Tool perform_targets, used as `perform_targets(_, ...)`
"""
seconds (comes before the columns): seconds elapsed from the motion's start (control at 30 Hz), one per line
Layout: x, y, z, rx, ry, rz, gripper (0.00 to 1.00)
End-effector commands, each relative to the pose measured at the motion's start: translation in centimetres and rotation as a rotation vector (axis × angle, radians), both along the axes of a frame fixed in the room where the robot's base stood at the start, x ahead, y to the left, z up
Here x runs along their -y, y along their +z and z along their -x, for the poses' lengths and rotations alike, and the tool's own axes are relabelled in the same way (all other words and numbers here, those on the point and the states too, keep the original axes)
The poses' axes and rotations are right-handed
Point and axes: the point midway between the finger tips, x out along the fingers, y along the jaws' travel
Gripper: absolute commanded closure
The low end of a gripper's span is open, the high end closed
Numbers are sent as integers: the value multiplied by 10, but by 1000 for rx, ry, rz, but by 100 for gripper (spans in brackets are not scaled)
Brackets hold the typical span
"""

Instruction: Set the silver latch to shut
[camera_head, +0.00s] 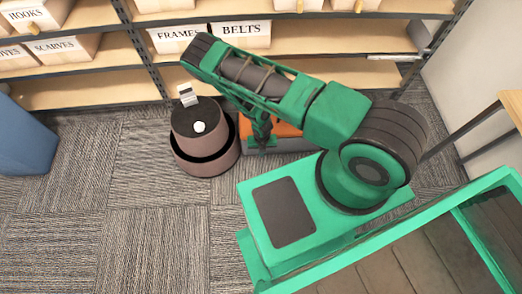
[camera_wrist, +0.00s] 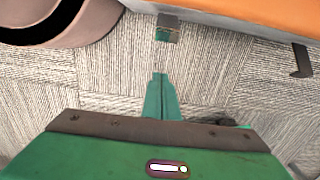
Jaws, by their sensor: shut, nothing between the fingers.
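A grey box with an orange top (camera_head: 287,130) stands on the carpet, partly hidden behind my arm in the head view. In the wrist view its orange surface (camera_wrist: 285,12) and pale grey edge (camera_wrist: 225,18) cross the top right. A small grey metallic piece with a green lower face, apparently the silver latch (camera_wrist: 168,25), sticks out from that edge. Whether it is open or shut I cannot tell. My gripper (camera_wrist: 160,77) is shut and empty, a short gap below that piece in the picture. In the head view my gripper (camera_head: 262,140) is beside the box's left part.
A round brownish stand (camera_head: 205,158) with a black top is close on the left. Shelves with labelled boxes (camera_head: 240,36) line the back. A blue object (camera_head: 25,140) is far left. Carpet (camera_head: 130,210) is clear.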

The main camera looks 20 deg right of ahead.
Motion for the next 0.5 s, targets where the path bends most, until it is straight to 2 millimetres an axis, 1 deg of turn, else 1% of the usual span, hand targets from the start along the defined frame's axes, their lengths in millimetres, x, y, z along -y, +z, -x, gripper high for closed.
perform_targets(0.03, 0, -10, 1, -1, 0, 0, 100)
perform_targets(0.1, 0, -23, 1, -2, -1, -1, 100)
perform_targets(0.37, 1, -70, 0, -2, -2, -1, 100)
perform_targets(0.4, 3, -63, -12, 4, -4, -1, 100)
perform_targets(0.5, 7, -57, -23, 3, -4, -1, 100)
